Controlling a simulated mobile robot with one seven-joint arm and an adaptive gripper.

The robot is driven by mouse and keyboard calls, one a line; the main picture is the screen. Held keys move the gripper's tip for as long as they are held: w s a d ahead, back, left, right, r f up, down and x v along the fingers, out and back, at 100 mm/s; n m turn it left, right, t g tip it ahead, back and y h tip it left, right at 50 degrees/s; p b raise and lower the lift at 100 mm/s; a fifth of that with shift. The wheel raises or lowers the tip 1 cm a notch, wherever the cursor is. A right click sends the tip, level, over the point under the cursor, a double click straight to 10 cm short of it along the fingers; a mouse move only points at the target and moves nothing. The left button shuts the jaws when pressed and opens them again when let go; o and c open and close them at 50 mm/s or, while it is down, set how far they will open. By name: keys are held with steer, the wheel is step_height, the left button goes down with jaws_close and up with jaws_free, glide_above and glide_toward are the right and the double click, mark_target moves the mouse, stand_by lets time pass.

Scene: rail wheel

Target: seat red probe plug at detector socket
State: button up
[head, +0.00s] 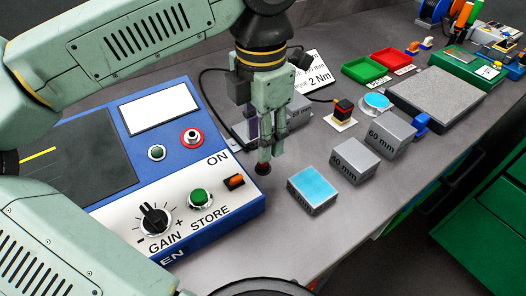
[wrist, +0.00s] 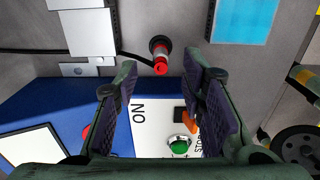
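The red probe plug (wrist: 161,60) has a black end and lies ahead of my fingertips in the wrist view, with clear gaps to both fingers. In the head view its dark red end (head: 263,168) shows just below my gripper (head: 265,150), beside the blue detector's right edge. My gripper is open and empty, pointing down, its two fingers (wrist: 158,75) on either side of the plug. A round fitting with a red ring (head: 192,138) on the detector's top (head: 130,205) looks like the socket. In the wrist view my left finger partly hides it.
A black cable (wrist: 30,50) runs from near the plug. Grey blocks (head: 355,160), one with a cyan top (head: 314,186), stand to the right. The detector carries a gain knob (head: 155,217), a green button (head: 200,197) and an orange switch (head: 234,182). Red and green trays (head: 392,60) stand farther back.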

step_height(320, 180, down, 4)
steer(key=shift+d+f+p, duration=0.1)
steer(key=shift+d+p, duration=0.05)
steer(key=shift+p, duration=0.4)
steer(key=shift+c, duration=0.2)
jaws_close()
